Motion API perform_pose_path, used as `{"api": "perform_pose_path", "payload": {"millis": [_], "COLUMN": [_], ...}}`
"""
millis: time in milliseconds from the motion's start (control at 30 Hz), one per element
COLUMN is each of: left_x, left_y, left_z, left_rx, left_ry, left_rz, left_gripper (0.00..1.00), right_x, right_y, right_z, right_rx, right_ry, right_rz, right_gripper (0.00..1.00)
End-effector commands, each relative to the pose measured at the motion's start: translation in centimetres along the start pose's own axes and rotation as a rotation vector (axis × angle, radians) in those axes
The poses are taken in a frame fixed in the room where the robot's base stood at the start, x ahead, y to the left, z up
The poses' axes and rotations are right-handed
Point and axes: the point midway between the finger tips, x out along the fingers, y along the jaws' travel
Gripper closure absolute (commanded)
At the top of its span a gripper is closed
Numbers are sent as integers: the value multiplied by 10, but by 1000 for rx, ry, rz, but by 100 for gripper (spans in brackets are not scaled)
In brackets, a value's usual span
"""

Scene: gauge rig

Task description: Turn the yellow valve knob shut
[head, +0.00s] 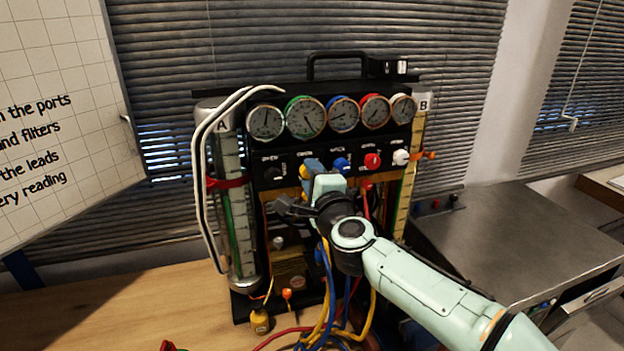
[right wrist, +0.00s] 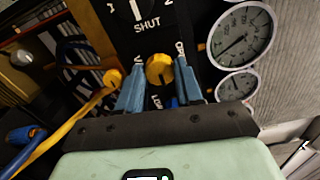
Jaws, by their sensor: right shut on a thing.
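The yellow valve knob (head: 304,172) is on the front panel of the gauge rig, below the row of dials, mostly hidden by my right gripper in the head view. In the right wrist view the yellow knob (right wrist: 159,69) sits between the two blue fingers of my right gripper (right wrist: 160,82), one finger on each side. It has a dark pointer mark. My right gripper (head: 312,168) is shut on this knob. Lettering near the knob is partly covered by the fingers. My left gripper is not in view.
Blue (head: 341,165), red (head: 372,161) and white (head: 401,157) knobs sit right of the yellow one, a black knob (head: 271,173) left. Coloured hoses (head: 328,300) hang below. A white bent tube (head: 204,170) runs down the rig's left side. The wooden bench (head: 130,305) is clear at left.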

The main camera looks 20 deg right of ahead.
Motion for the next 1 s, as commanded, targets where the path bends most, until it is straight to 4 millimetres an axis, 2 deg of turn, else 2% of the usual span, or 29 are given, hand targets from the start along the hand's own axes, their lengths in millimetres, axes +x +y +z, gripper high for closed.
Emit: {"api": "perform_pose_path", "payload": {"millis": [633, 667, 733, 1000], "left_x": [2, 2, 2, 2], "left_y": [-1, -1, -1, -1], "left_z": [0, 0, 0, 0], "left_rx": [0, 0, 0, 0], "left_ry": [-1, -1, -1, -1], "left_rz": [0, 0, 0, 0], "left_gripper": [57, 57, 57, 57], "right_x": [0, 0, 0, 0], "right_y": [-1, -1, -1, 0], "right_z": [-1, -1, -1, 0], "right_rx": [53, 53, 53, 51], "right_ry": [2, 2, 2, 1], "right_rz": [-2, -2, -1, 0], "right_gripper": [95, 61, 39, 39]}}
